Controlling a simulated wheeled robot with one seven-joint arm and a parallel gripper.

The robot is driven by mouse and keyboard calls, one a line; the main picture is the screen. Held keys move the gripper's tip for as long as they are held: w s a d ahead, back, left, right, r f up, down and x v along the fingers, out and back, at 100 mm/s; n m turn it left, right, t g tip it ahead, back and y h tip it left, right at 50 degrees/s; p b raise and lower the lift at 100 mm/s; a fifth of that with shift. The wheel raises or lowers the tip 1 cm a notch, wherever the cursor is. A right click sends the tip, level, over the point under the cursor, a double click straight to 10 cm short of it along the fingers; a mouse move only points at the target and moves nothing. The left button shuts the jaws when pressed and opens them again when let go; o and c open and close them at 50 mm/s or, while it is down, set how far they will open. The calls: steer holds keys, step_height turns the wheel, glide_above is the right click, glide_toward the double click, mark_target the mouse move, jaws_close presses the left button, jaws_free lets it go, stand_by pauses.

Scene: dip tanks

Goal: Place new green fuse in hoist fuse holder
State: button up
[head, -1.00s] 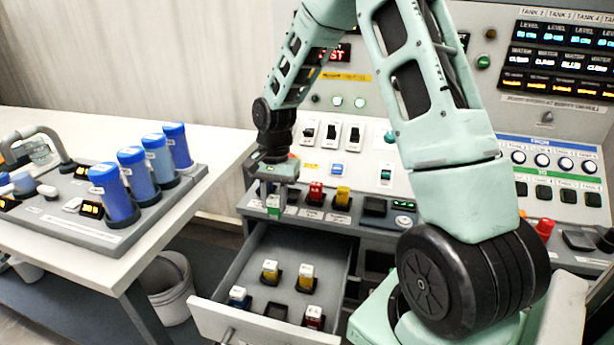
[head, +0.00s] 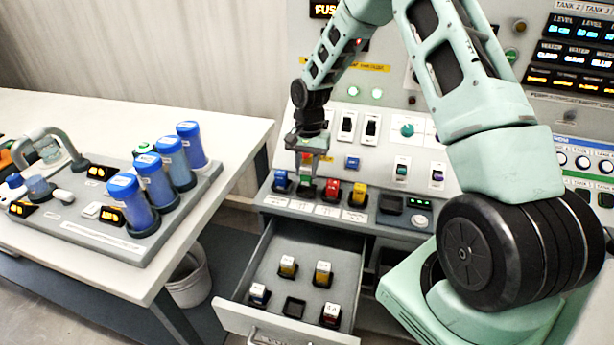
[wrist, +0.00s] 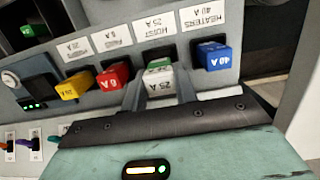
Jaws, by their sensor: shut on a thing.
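My gripper (head: 307,160) is over the row of fuse holders on the panel's ledge. Its fingers are shut on the green fuse (head: 305,187), which has a white body marked 25 A. In the wrist view the green fuse (wrist: 159,79) sits between the fingertips, in line with the hoist fuse holder labelled HOIST 25 A (wrist: 152,28). Its far end meets the dark socket there; how deep it sits is hidden.
A blue 40 A fuse (wrist: 213,56) stands on one side, red (wrist: 114,77) and yellow (wrist: 75,86) fuses on the other. Below, an open drawer (head: 290,335) holds several fuses and an empty slot (head: 294,307). A bench with blue canisters (head: 153,180) is at left.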

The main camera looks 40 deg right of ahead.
mark_target(306, 184)
steer(key=shift+f, duration=1.6)
steer(key=shift+f, duration=0.2)
steer(key=o, duration=1)
steer(key=shift+c, duration=0.2)
steer(key=shift+r, duration=0.15)
